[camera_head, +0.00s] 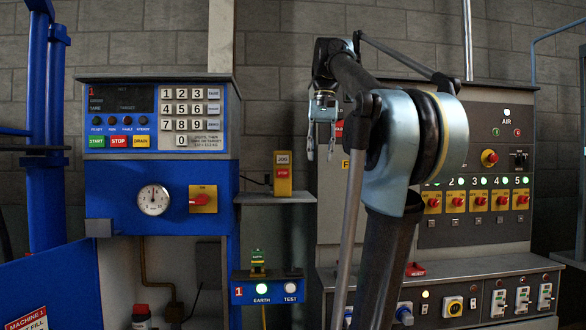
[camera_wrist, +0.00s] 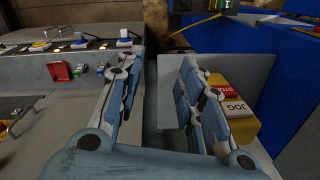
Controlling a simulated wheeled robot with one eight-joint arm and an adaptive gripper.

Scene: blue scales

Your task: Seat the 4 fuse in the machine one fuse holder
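Machine one (camera_head: 160,205) is the blue machine at left, with a keypad, a gauge and a red-and-yellow switch. I cannot make out a fuse marked 4 or pick out the fuse holder. Small green and blue pieces (camera_wrist: 91,68) stand on the bench beside a red piece (camera_wrist: 60,71); their markings are too small to read. Part of the right cabinet is hidden behind my arm.
A yellow JOG/STOP box (camera_head: 283,175) stands on a grey shelf (camera_head: 270,198); in the wrist view the box (camera_wrist: 235,108) is close behind the right finger. A blue EARTH/TEST box (camera_head: 268,291) is below. The bench (camera_head: 480,266) at right carries several switches.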

